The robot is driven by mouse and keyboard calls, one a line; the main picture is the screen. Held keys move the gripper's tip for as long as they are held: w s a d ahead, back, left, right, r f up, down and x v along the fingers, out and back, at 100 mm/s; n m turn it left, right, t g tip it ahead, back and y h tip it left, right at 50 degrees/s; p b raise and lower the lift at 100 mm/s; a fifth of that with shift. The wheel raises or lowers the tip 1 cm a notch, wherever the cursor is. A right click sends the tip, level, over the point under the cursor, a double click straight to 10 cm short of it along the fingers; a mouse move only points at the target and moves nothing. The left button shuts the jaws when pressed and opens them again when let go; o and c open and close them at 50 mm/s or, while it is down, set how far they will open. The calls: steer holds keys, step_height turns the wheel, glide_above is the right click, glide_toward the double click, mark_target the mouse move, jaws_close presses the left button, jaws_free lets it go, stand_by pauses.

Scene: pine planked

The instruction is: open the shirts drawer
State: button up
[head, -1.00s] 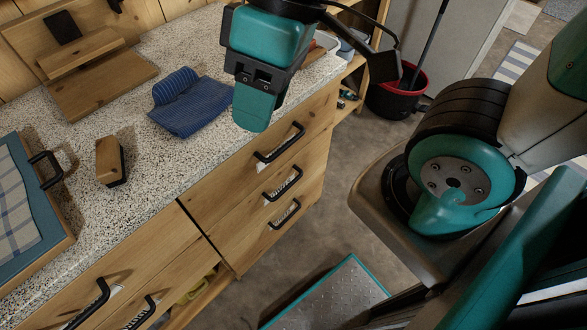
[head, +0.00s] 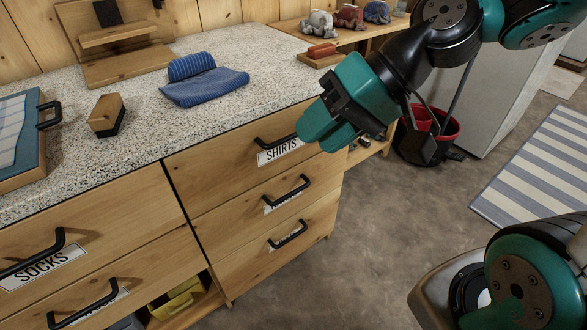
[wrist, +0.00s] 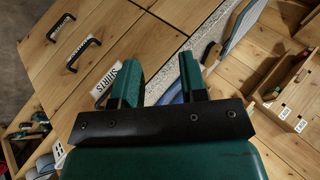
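The shirts drawer (head: 225,150) is the top drawer of the right-hand stack in the head view, and its front looks flush with the cabinet. Its black bar handle (head: 270,143) sits above the white SHIRTS label (head: 281,151). My gripper (head: 312,130) is by the right end of this handle, overlapping it in the picture; I cannot tell if they touch. In the wrist view my gripper (wrist: 160,68) has its two green fingers apart with nothing seen between them. The SHIRTS label (wrist: 104,82) shows beside the left finger, and the handle is mostly hidden there.
Two more drawers with black handles (head: 287,190) lie below. A socks drawer (head: 90,240) is at left. On the speckled counter are a blue cloth (head: 205,88), a brush (head: 107,115) and a tray (head: 62,160).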

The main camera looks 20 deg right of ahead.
steer(key=w+d+f+m+t+y+b, duration=0.2)
steer(key=w+d+f+m+t+b, duration=0.3)
steer(key=f+b, duration=0.55)
steer(key=m+t+b, duration=0.5)
steer(key=m, duration=0.2)
glide_toward(293, 138)
steer(key=p+x, duration=0.2)
steer(key=x, duration=0.9)
